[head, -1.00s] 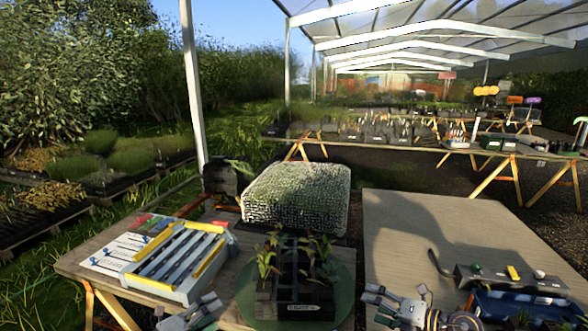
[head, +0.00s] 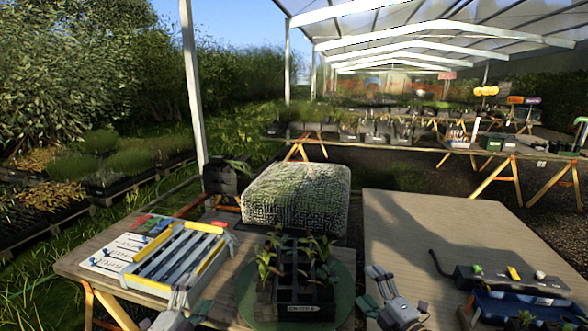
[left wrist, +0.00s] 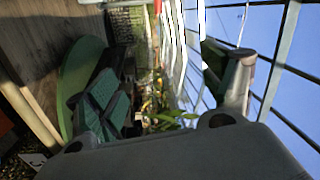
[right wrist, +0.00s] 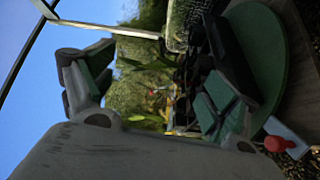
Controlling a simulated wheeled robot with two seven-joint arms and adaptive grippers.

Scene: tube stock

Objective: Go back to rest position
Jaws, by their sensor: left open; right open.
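My left gripper (head: 180,298) is at the bottom of the head view, in front of the yellow-edged rack. It is open and empty; its spread fingers show in the left wrist view (left wrist: 165,85). My right gripper (head: 378,290) is right of the round green mat in the head view. It is open and empty, with spread fingers in the right wrist view (right wrist: 155,85). Neither gripper touches the black plant tray (head: 305,296), which stands on the green mat (head: 345,298) and holds several seedlings.
A rack with yellow edges (head: 165,288) and labelled cards (head: 108,256) lie on the left table. A mesh-covered mound (head: 300,200) is behind the tray. On the right are a bare board (head: 450,235), a control box (head: 515,283) and a blue crate (head: 490,303) of plants.

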